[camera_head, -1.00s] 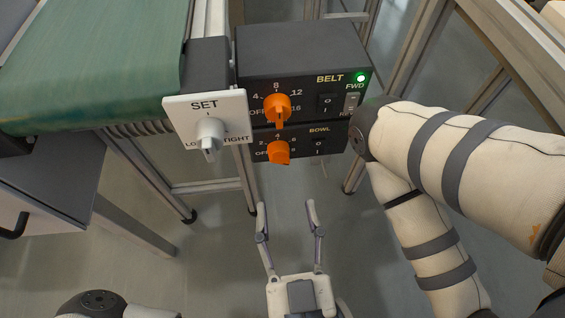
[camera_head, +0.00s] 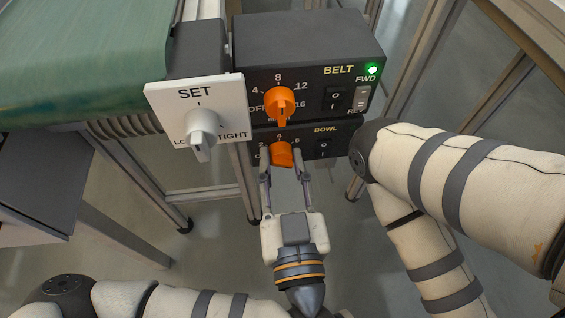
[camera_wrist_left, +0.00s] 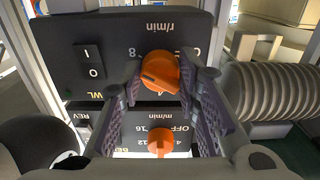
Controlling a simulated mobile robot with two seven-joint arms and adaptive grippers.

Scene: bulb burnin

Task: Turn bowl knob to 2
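The orange bowl knob (camera_head: 282,155) is on the lower black panel, under the marks 2, 4 and 6. It also shows in the wrist view (camera_wrist_left: 160,72), where the panels appear upside down. My left gripper (camera_head: 281,158) is open, with one finger on each side of the bowl knob. In the wrist view its fingers (camera_wrist_left: 162,92) stand apart, close beside the knob; I cannot tell whether they touch it. The knob's exact setting is unclear. My right arm shows at the right, but its gripper is out of view.
The orange belt knob (camera_head: 279,104) sits just above on the belt panel (camera_head: 300,45), near a lit green lamp (camera_head: 373,70). A white SET plate (camera_head: 160,98) with a grey knob (camera_head: 202,129) juts out left. A green conveyor belt (camera_head: 80,50) lies farther left.

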